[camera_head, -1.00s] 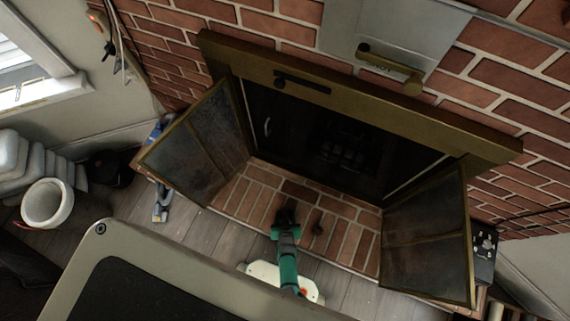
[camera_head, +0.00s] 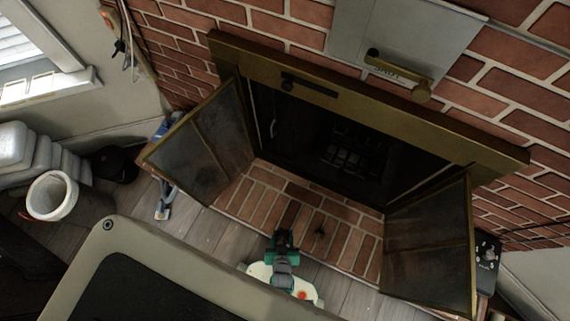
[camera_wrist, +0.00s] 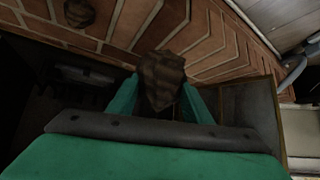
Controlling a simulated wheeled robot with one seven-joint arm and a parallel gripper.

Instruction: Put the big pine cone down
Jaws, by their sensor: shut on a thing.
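My gripper (camera_wrist: 160,95) is shut on the big pine cone (camera_wrist: 162,78), a brown, scaly lump between the teal fingers in the wrist view. A smaller dark pine cone (camera_head: 320,231) lies on the hearth bricks to the right of my gripper. It also shows at the top left of the wrist view (camera_wrist: 79,12).
The fireplace (camera_head: 340,150) has its left glass door (camera_head: 205,150) and right glass door (camera_head: 428,245) swung open. Bare bricks lie between the doors. A white pot (camera_head: 52,196) and a blue-grey tool (camera_head: 163,200) are at the left.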

